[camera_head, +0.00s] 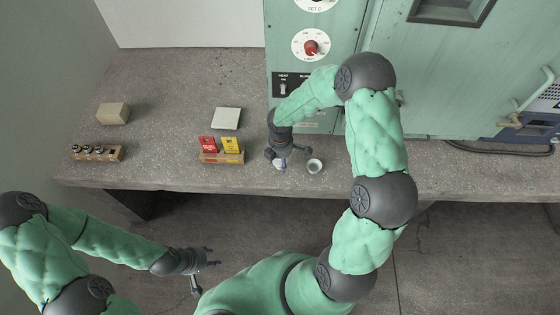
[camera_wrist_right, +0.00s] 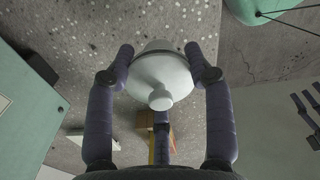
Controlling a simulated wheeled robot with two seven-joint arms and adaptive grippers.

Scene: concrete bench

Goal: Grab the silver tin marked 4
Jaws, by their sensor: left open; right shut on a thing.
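My right gripper (camera_head: 280,160) is low over the bench near its front edge. In the right wrist view its fingers (camera_wrist_right: 160,62) are closed around a pale, round, lidded thing with a knob (camera_wrist_right: 160,85). Its lower part is mostly hidden, and I see no mark on it. In the head view only a little of this pale thing (camera_head: 280,164) shows under the fingers. I cannot make out a silver tin marked 4. Several small dark and silver round pieces sit in a wooden rack (camera_head: 115,155) at the far left. My left gripper (camera_head: 210,265) is open and empty, in front of the bench.
A pale square plate (camera_head: 226,118) and a beige block (camera_head: 113,113) lie farther back. A green cabinet (camera_head: 450,90) borders the right.

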